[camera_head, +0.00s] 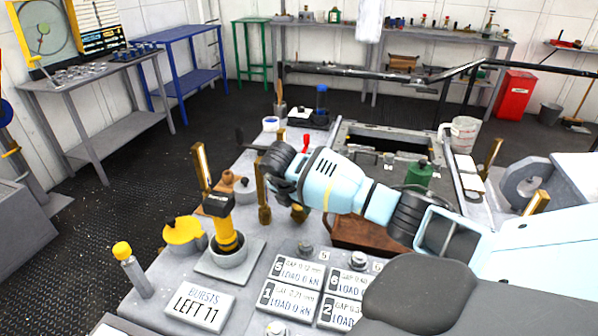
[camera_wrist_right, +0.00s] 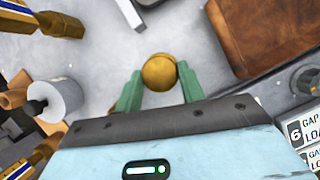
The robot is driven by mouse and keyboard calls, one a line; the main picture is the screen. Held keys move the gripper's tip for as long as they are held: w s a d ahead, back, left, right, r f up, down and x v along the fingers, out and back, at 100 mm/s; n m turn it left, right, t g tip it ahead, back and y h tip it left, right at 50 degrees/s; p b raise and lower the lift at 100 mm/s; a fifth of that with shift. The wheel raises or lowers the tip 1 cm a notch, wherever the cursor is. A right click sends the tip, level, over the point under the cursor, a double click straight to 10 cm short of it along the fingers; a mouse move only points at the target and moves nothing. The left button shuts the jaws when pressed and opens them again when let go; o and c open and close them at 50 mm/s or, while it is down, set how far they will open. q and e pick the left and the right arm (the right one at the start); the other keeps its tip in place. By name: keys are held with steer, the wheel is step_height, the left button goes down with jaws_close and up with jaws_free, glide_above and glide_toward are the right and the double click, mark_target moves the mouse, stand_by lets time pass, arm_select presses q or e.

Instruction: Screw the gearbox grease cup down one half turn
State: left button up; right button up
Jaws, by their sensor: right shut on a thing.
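The grease cup (camera_wrist_right: 160,72) shows as a round brass cap between the fingers in the right wrist view. In the head view a small brass part of it (camera_head: 299,213) shows below my right arm. My right gripper (camera_wrist_right: 157,85) has its two green fingers shut on the cap, one on each side. In the head view my light blue wrist and dark joint cover most of that spot, and the fingertips are hidden there. The lower part of the cup and any thread are hidden under the cap. My left gripper is not in view.
A yellow and black handled tool stands in a grey cup (camera_head: 229,256) at the left. A grey cylinder with a dark knob (camera_wrist_right: 56,98) and brass posts (camera_head: 264,190) stand near the gripper. A brown leather-like thing (camera_wrist_right: 256,35) lies to the right. Number cards (camera_head: 290,297) lie in front.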

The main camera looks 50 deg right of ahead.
steer(key=shift+w+d+r+m, duration=0.15)
steer(key=shift+r+m, duration=0.15)
steer(key=shift+m, duration=0.3)
steer(key=o, duration=0.7)
steer(key=shift+o, duration=1.3)
steer(key=shift+f, duration=0.1)
steer(key=shift+p+v, duration=0.3)
steer(key=shift+v, duration=3.65)
